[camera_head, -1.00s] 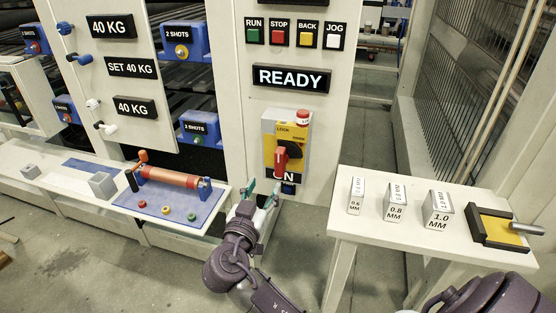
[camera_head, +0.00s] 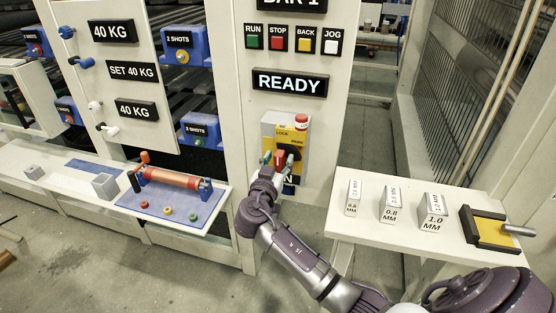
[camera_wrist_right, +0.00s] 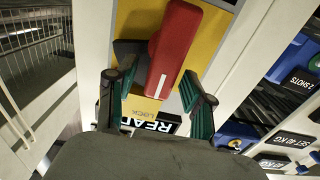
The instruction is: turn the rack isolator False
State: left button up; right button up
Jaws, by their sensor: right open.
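The rack isolator (camera_head: 300,129) is a yellow plate on a grey box on the white panel, below the READY sign. Its red handle (camera_head: 281,156) shows between my fingers, and its black dial is partly covered. In the right wrist view the red handle (camera_wrist_right: 174,48) is large, with a white line on its near end. My right gripper (camera_head: 280,162) is open at the isolator's lower part. In the wrist view its green-padded fingers (camera_wrist_right: 160,92) stand apart, one on each side of the handle's near end, not closed on it. My left gripper is not in view.
Above the isolator are the READY sign (camera_head: 290,82) and a row of coloured buttons (camera_head: 291,39). A red knob (camera_head: 301,121) sits at its top. A white table (camera_head: 400,238) with labelled blocks stands at right. A workbench with a roller (camera_head: 172,177) is at left.

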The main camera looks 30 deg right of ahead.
grip_shut()
